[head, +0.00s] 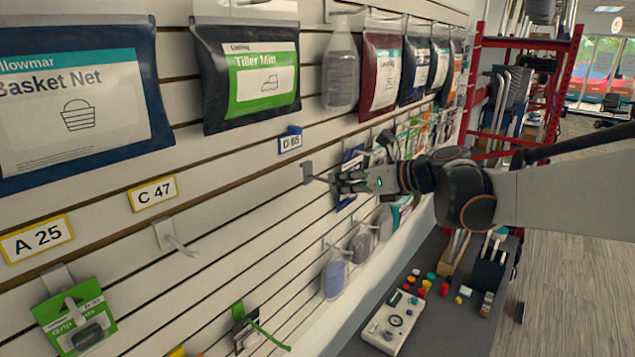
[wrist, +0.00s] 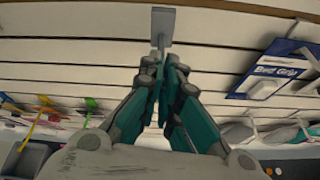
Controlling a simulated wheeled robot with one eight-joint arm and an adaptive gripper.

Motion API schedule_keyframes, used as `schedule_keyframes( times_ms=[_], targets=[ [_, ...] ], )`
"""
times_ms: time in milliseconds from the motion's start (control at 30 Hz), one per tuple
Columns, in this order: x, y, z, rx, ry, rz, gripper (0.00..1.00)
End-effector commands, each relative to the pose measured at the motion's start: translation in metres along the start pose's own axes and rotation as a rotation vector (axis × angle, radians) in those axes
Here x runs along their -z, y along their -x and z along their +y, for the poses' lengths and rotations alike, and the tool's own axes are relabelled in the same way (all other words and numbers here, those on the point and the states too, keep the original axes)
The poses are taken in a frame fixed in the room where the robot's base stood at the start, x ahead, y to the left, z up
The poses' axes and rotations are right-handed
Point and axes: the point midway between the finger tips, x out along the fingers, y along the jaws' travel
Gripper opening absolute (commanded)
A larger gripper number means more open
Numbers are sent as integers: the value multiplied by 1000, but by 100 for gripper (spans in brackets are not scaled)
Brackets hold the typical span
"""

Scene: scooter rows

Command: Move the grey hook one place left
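The grey hook (head: 308,173) is set in the slatted wall just below the blue-framed D 65 tag (head: 290,142). Its peg points out from the wall to my gripper (head: 342,183). In the wrist view, the hook's grey plate (wrist: 163,21) is at top centre, with its stem running down to the fingertips. There my gripper (wrist: 162,68) has its fingers drawn together around the peg, whose outer end they hide. To the left, a paler empty hook (head: 172,238) sits below the yellow-framed C 47 tag (head: 153,193).
A green packet (head: 75,318) hangs at lower left below the A 25 tag (head: 37,238). Large bags, such as the Tiller Mitt (head: 250,75), hang above. A blue Bar Grip packet (wrist: 275,72) hangs close right of my gripper in the wrist view. A grey bench (head: 440,320) stands below.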

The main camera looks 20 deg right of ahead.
Motion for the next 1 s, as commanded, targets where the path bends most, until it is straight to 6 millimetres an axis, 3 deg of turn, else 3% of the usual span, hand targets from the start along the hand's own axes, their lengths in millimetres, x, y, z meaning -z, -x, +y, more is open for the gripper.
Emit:
schedule_keyframes(
  times_ms=[1000],
  targets=[
    [6, 19, 0, -1, 0, 0, 0]
  ],
)
